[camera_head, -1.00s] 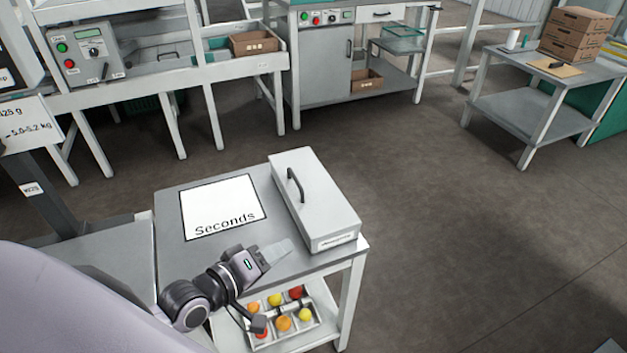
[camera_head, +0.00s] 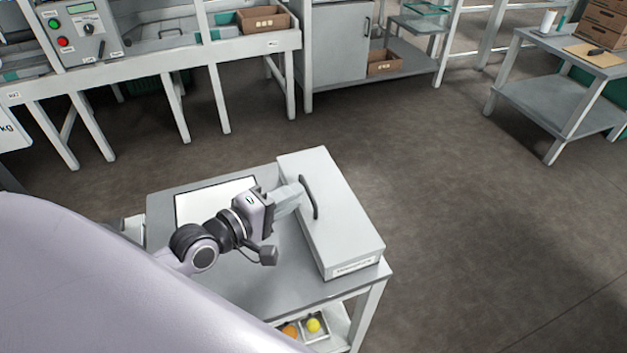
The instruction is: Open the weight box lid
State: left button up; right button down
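The weight box (camera_head: 345,215) is a long light-grey box with its lid shut. It stands on the right side of a small grey table (camera_head: 270,288). A dark bar handle (camera_head: 309,197) runs along the left part of its lid. My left gripper (camera_head: 299,192) is at the handle's left side, its fingers pointing right. I cannot tell whether the fingers are around the handle or only beside it, nor whether they are open. My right gripper is not in view.
A white "Seconds" sheet (camera_head: 195,205) lies on the table, partly behind my arm. Benches stand at the back, and a side table (camera_head: 560,97) at the right. The floor between is clear.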

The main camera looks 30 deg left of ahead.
aim_at(314, 186)
pick_arm(q)
jog(key=shift+b+x, duration=0.35)
jog(key=shift+x, duration=2.9)
grip_shut()
